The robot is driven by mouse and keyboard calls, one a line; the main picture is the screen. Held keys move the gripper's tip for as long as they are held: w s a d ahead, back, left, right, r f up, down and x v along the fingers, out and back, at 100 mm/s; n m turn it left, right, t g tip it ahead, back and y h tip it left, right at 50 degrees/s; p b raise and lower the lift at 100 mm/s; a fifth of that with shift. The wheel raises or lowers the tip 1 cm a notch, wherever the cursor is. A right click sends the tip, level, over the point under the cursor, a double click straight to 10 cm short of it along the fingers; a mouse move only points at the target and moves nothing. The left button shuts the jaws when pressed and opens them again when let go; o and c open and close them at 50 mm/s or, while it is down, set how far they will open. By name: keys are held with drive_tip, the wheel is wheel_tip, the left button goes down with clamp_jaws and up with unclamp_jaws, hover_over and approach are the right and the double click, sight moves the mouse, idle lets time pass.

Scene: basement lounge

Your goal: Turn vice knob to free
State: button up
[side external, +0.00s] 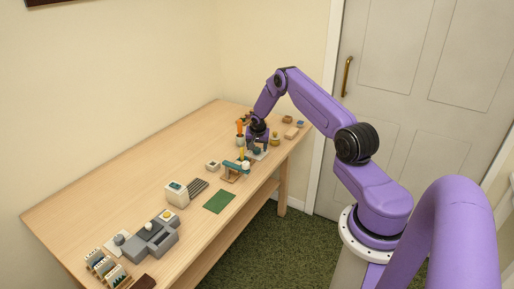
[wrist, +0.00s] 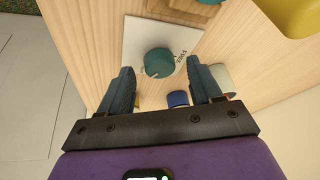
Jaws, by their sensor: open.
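In the wrist view a round teal knob (wrist: 158,63) sits on a white square plate (wrist: 133,35). In the side view my gripper (side external: 257,143) points down over the white plate (side external: 256,155) near the far end of the bench, and hides the knob.
The wooden bench (side external: 130,170) has a teal-topped stand (side external: 235,166) close to my gripper. A cup with orange-handled tools (side external: 240,134) and a yellow object (side external: 275,139) are also near. A green mat (side external: 219,201) and a grey machine (side external: 150,240) lie farther along. The bench's left side is clear.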

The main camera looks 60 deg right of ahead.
drive_tip(key=shift+d+f, duration=0.15)
drive_tip(key=shift+f, duration=0.2)
drive_tip(key=c, duration=1)
drive_tip(key=shift+c, duration=0.2)
